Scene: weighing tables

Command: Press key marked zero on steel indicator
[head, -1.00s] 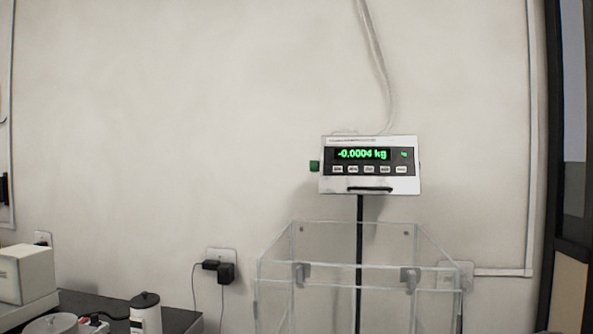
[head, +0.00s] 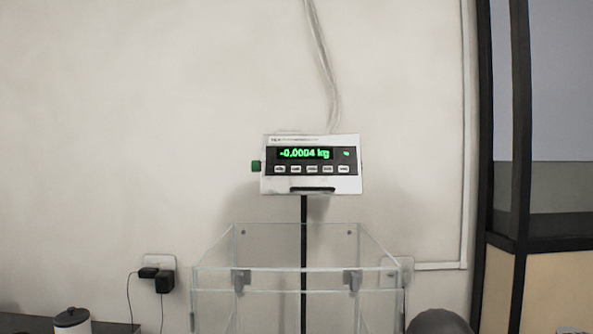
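The steel indicator (head: 311,164) is a pale box on a dark upright post, near the middle of the head view. Its green display (head: 305,154) reads -0.0004 kg. A row of several small light keys (head: 312,169) runs below the display. Their markings are too small to read, so I cannot tell which is zero. A green knob (head: 256,166) sticks out at its left side. My gripper is not in view.
A clear open-topped box (head: 297,270) stands below and in front of the indicator. A dark rounded shape (head: 439,322) shows at the bottom right. A white canister with a dark lid (head: 72,319) stands at bottom left. Plugs (head: 157,278) sit in a wall socket. A dark-framed partition (head: 517,200) is at right.

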